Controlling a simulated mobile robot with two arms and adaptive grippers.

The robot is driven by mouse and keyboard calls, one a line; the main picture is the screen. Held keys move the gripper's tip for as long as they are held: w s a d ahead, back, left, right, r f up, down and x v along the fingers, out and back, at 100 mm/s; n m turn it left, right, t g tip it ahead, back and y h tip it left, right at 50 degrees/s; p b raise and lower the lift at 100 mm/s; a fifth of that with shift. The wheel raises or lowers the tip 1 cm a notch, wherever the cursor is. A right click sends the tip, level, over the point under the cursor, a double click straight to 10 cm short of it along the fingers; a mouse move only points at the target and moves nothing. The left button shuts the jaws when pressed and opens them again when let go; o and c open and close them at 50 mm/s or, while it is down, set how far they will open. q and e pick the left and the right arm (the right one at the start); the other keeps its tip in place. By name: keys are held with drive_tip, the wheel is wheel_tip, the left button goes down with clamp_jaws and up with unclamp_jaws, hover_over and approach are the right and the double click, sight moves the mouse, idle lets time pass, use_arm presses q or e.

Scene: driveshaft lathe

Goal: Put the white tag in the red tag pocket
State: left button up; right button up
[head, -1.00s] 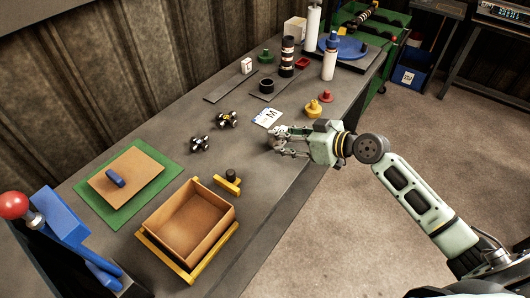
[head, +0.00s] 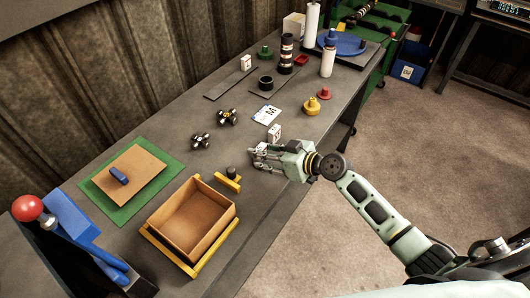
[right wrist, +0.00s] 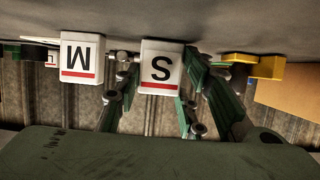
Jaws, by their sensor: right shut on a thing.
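My right gripper (head: 257,158) is low over the middle of the bench. In the right wrist view its fingers (right wrist: 160,88) are shut on a white tag (right wrist: 162,66) with a black S and a red stripe. That tag is hard to make out in the head view. A second white tag (head: 274,132) stands just behind the gripper, apart from it; the right wrist view shows its M (right wrist: 82,58). Another small white block (head: 246,62) stands farther back. A small red tray-like piece (head: 302,60) lies at the back; I cannot tell if it is the pocket. My left gripper is out of view.
A white card with an M (head: 266,114) lies behind the second tag. A yellow stand (head: 228,183) and a brown open box (head: 227,221) are at the front. Black wheel-like parts (head: 201,141), a yellow piece (head: 311,107) and a white bottle (head: 327,63) stand around. The bench's right front is clear.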

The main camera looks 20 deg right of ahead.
drive_tip(key=shift+f, duration=0.2)
drive_tip(key=o, duration=1)
drive_tip(key=shift+r, duration=0.1)
